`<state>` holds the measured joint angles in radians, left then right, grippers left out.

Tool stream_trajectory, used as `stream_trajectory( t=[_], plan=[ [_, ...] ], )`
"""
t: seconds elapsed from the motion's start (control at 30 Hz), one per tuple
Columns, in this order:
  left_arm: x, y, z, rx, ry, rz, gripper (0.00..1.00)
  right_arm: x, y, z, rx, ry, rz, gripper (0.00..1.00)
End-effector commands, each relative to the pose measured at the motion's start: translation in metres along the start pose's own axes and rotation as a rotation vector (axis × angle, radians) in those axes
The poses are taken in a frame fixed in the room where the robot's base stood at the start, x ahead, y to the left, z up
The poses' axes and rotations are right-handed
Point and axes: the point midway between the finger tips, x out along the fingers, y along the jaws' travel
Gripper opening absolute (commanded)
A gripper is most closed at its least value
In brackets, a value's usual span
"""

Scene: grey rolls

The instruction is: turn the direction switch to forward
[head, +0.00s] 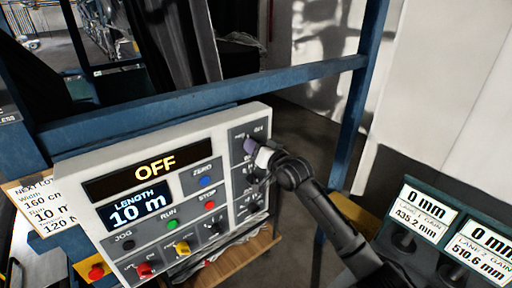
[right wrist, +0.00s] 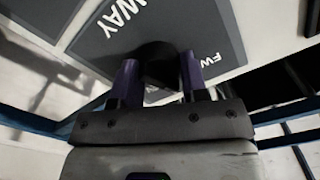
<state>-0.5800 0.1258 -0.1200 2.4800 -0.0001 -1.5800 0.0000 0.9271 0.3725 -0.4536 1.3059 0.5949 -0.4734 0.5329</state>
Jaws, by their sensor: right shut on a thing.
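The control panel (head: 221,181) is a pale box with dark grey sections, fixed to a blue frame. The direction switch is a black knob (right wrist: 155,60) on a grey plate whose lettering reads "WAY" and "FW", cut off by the knob and fingers in the right wrist view. My right gripper (right wrist: 158,66) has its purple fingers shut on either side of this knob. In the head view my right gripper (head: 254,150) reaches the upper part of the panel's right column and hides the knob. The knob's pointing direction cannot be told. My left gripper is not in view.
The panel's display (head: 155,168) reads OFF and the length screen (head: 137,206) reads 10 m. Red (head: 145,270) and yellow (head: 182,248) knobs sit low on it. A second panel (head: 440,240) with gain readouts stands at right. Blue rails (head: 220,92) run behind.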

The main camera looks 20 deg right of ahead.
Motion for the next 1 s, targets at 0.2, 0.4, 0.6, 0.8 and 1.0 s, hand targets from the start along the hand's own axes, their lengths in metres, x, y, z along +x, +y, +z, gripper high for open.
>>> stream_trajectory(
  t=[0.2, 0.4, 0.6, 0.8, 1.0],
  plan=[
    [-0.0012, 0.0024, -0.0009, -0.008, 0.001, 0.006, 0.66, 0.0, 0.0004, -0.0001, -0.188, -0.001, 0.001, 0.17],
    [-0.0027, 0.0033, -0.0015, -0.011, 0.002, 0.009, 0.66, 0.0, 0.0005, -0.0004, -0.326, -0.001, 0.001, 0.17],
    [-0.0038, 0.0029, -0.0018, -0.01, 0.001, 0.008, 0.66, 0.0, 0.0005, 0.0002, -0.42, -0.001, 0.001, 0.17],
    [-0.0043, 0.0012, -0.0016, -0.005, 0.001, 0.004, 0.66, 0.0, 0.0009, 0.0005, -0.471, -0.002, 0.001, 0.17],
    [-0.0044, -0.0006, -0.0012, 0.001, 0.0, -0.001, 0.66, 0.0001, 0.0009, 0.0008, -0.49, -0.002, 0.002, 0.17]
  ],
)
